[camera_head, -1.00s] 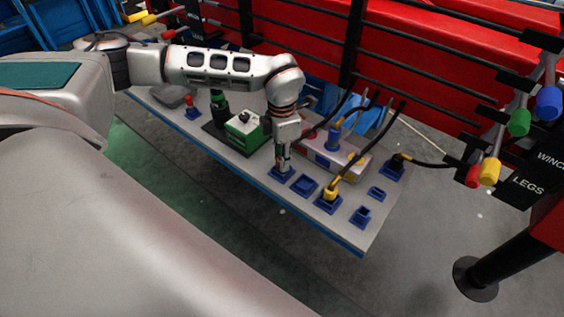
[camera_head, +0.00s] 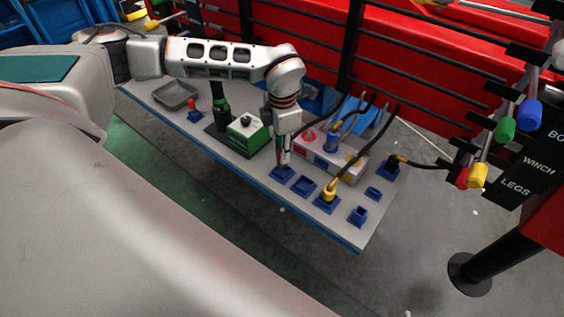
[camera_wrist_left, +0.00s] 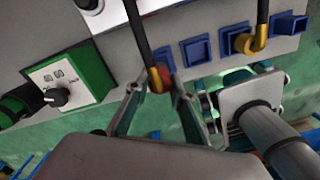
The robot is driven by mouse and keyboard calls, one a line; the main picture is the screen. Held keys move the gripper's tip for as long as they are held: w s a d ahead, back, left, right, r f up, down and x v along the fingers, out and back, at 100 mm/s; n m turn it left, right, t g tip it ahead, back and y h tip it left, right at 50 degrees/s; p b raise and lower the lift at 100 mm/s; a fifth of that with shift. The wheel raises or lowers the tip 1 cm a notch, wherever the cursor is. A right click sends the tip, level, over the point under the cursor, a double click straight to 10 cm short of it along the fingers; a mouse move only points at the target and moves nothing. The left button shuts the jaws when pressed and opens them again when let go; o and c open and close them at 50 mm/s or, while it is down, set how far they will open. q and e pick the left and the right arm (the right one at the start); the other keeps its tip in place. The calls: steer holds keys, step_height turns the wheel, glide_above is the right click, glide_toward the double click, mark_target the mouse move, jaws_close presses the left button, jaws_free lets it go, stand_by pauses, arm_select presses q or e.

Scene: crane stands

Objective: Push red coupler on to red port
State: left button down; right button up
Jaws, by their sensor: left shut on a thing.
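My left gripper (camera_head: 284,157) is over a blue socket (camera_head: 282,174) on the grey bench. It is shut on the red coupler (camera_wrist_left: 162,78), which carries a black hose with a yellow elbow in the left wrist view. The coupler is just above or still partly in the socket; I cannot tell which. The red port (camera_head: 309,136) is a red ring on the grey block, behind and right of the gripper, with no coupler on it.
The block also holds a blue coupler (camera_head: 331,142). A yellow coupler (camera_head: 327,195) sits in a front socket, and a black hose end (camera_head: 390,163) at right. A green control box (camera_head: 248,134) stands left of the gripper. Black hoses (camera_head: 372,133) arch over the block.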

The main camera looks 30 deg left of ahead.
arm_select(q)
steer(key=shift+r, duration=0.4)
steer(key=w+d+r+m+p, duration=0.1)
steer(key=w+r+m+p, duration=0.4)
steer(key=w+r, duration=0.7)
steer(key=shift+n, duration=0.7)
steer(key=f, duration=0.3)
steer(key=w+f+b, duration=0.1)
steer(key=f, duration=0.2)
steer(key=shift+w+f, duration=0.2)
steer(key=shift+f, duration=0.2)
steer(key=shift+f+b, duration=0.3)
steer(key=shift+f, duration=0.3)
